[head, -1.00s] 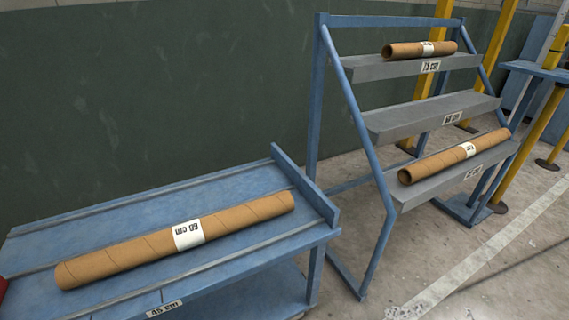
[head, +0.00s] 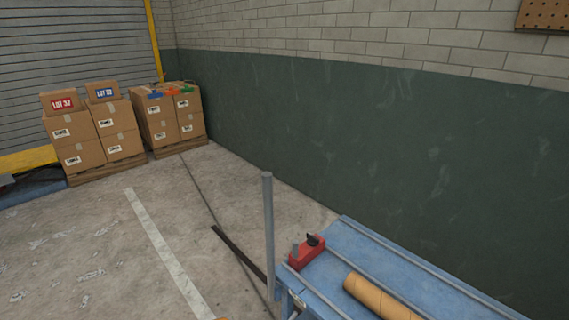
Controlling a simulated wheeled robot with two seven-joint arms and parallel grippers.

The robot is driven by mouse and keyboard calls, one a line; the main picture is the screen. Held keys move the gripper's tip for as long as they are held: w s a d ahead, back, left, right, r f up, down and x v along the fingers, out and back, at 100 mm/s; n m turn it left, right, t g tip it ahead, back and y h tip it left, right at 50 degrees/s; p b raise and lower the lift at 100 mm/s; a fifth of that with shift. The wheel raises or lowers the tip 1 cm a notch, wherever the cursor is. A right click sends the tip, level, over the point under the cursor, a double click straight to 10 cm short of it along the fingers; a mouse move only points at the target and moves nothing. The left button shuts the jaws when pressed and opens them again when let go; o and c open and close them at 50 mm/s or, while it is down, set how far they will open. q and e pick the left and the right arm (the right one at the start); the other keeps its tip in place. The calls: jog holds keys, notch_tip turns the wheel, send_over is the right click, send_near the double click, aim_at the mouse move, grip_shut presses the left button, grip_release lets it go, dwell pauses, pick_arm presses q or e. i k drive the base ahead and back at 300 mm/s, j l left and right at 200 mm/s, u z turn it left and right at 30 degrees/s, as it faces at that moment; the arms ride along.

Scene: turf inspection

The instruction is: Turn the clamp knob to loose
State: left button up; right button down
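Neither of my grippers is in view.
The blue table (head: 348,243) stands near the green wall. A grey upright post (head: 268,225) rises by its left end. Boxes on pallets (head: 108,178) stand at the back left. The floor (head: 90,250) on the left is mostly clear.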

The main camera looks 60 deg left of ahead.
aim_at(312, 241)
jog(key=u, duration=1.85)
jog(key=i+j+z, duration=0.2)
jog(key=z, duration=0.15)
jog(key=i+j+z, duration=0.15)
jog(key=j+z, duration=0.2)
jog(key=j, duration=0.15)
jog(key=i+j+z, duration=0.15)
jog(key=j+z, duration=0.55)
jog(key=i+j, duration=0.05)
jog(key=j, duration=0.05)
